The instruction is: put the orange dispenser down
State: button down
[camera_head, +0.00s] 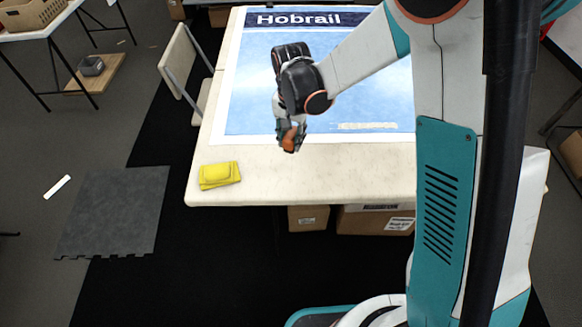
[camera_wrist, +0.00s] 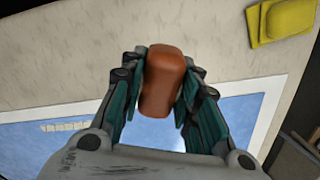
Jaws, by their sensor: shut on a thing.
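The orange dispenser (camera_wrist: 163,80) is a small rounded orange-brown block, held between the two fingers of my gripper (camera_wrist: 160,95) in the wrist view. In the head view my gripper (camera_head: 290,138) hangs over the front part of the table (camera_head: 300,185), near the lower edge of the blue poster. Only a bit of the dispenser (camera_head: 289,137) shows there, partly hidden by the fingers. My gripper is shut on it. I cannot tell how high it is above the table top.
A blue poster (camera_head: 260,95) headed "Hobrail" covers much of the table. Yellow folded cloths or sponges (camera_head: 220,174) lie at the table's front left corner. Bare cream table lies along the front. A chair (camera_head: 180,65) stands at the left; cardboard boxes (camera_head: 375,220) sit beneath.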

notch_tip(320, 180, down, 12)
jog(key=b, duration=0.3)
jog(key=shift+b, duration=0.3)
jog(key=shift+f, duration=0.1)
jog(key=c, duration=1.2)
grip_release()
